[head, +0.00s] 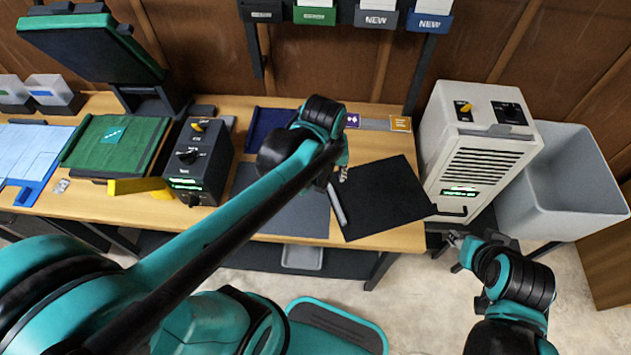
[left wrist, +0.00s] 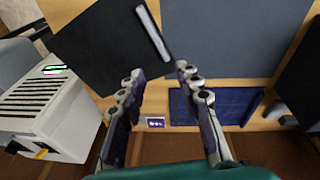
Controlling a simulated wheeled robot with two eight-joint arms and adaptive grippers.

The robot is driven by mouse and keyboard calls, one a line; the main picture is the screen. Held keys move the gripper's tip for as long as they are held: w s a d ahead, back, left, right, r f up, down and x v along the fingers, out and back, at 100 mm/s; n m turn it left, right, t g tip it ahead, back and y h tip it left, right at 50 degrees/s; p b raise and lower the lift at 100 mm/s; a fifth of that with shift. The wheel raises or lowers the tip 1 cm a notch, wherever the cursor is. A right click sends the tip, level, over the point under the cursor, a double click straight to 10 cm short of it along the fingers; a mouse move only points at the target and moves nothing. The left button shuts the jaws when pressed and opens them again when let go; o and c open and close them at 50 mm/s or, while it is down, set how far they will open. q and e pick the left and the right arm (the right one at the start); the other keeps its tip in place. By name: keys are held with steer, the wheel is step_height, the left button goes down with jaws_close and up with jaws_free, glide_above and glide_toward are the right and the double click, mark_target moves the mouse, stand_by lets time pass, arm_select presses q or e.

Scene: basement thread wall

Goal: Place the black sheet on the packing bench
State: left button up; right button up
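The black sheet (head: 385,200) lies tilted at the right end of the wooden bench (head: 408,236), with a light grey bar (head: 337,205) along its left edge. Its right corner reaches to or past the bench's right edge. It also shows in the left wrist view (left wrist: 95,48), with the bar (left wrist: 152,33) in front of the fingers. My left gripper (head: 341,172) is over the sheet's upper left part. In the left wrist view its fingers (left wrist: 158,74) are apart with nothing between them. My right gripper (head: 453,250) is beside the bench's right end, too small to tell its opening.
A dark grey mat (head: 285,210) lies left of the sheet. A white vented machine (head: 474,150) stands right of the bench, with a grey bin (head: 572,190) beyond. A dark control box (head: 199,162) and a green mat (head: 115,143) occupy the left. A blue folder (head: 268,128) lies behind.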

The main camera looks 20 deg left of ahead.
arm_select(q)
steer(key=s+a+r+m+t, duration=0.3)
steer(key=s+m+t, duration=0.1)
steer(key=s, duration=0.3)
steer(key=shift+m+t, duration=0.4)
steer(key=shift+m, duration=0.2)
steer(key=shift+w+d, duration=0.15)
